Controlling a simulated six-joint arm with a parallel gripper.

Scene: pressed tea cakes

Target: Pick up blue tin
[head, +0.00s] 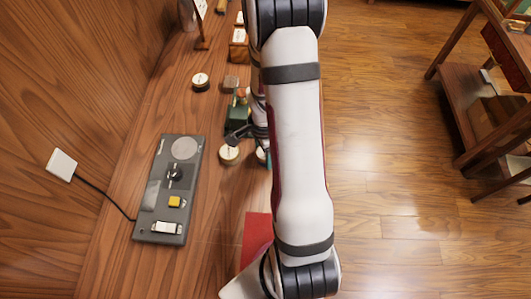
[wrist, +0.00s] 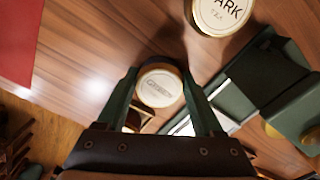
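In the wrist view, my gripper (wrist: 165,98) is open, its two dark green fingers spread on either side of a small round tin (wrist: 160,86). This tin has a cream lid with a gold rim and faint lettering I cannot read surely. A larger tin (wrist: 222,10) with lettering ending "ARK" is just beyond. In the head view, a partly hidden tin (head: 261,155) is at my arm's edge, next to another cream-lidded tin (head: 229,154). My arm hides most of the gripper there.
A green metal device (head: 237,120) stands close beside the tins; its green body (wrist: 300,105) is right of my fingers in the wrist view. A grey panel (head: 150,215) with a cable lies at left, a red mat (head: 257,232) in front. Another tin (head: 200,81) stands farther back.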

